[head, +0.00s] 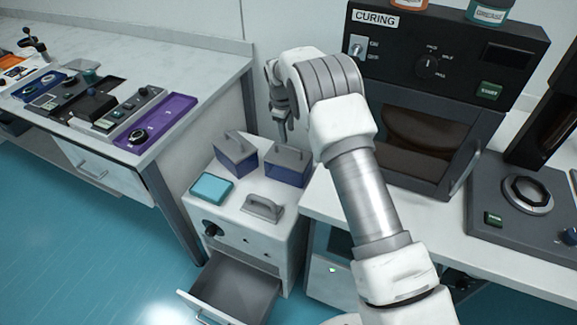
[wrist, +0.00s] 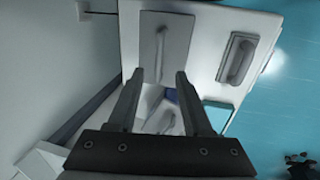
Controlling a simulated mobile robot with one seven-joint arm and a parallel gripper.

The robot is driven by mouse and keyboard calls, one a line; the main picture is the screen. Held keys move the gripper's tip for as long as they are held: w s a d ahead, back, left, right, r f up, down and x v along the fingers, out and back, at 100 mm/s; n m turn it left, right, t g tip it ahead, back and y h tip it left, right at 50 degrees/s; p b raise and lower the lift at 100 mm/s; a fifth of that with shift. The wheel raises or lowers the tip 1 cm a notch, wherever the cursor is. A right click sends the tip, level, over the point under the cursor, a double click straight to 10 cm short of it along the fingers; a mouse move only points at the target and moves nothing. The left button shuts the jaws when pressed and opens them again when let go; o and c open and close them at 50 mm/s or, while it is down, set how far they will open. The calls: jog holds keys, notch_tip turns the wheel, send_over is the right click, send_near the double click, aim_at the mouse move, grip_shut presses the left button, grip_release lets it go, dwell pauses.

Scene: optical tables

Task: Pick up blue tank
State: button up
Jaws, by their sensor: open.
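Two blue tanks with grey lids and lid handles stand at the back of a white cabinet top: a left tank (head: 236,160) and a right tank (head: 286,174). My gripper (head: 284,136) hangs above and behind them in the head view. In the wrist view my gripper (wrist: 157,76) is open and empty. The right tank's grey lid (wrist: 179,38) and its handle lie just beyond the fingertips. The left tank's lid (wrist: 163,121) shows between the fingers, partly hidden by the gripper body. The gripper looks apart from both tanks.
A teal pad (head: 212,187) and a grey handled block (head: 263,207) lie at the cabinet's front. Its drawer (head: 236,288) is open below. The curing machine (head: 440,60) stands right, a wall behind. A table with a purple device (head: 157,124) is left.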

aim_at(289, 147)
jog(key=f, duration=0.2)
jog(key=w+f, duration=0.1)
jog(key=f, duration=0.4)
jog(key=shift+w+d+f+b, duration=0.15)
jog(key=shift+w+d+b, duration=0.1)
jog(key=shift+d+b, duration=0.1)
jog(key=shift+c, duration=0.2)
grip_shut()
jog(key=shift+a, duration=0.1)
dwell(0.8)
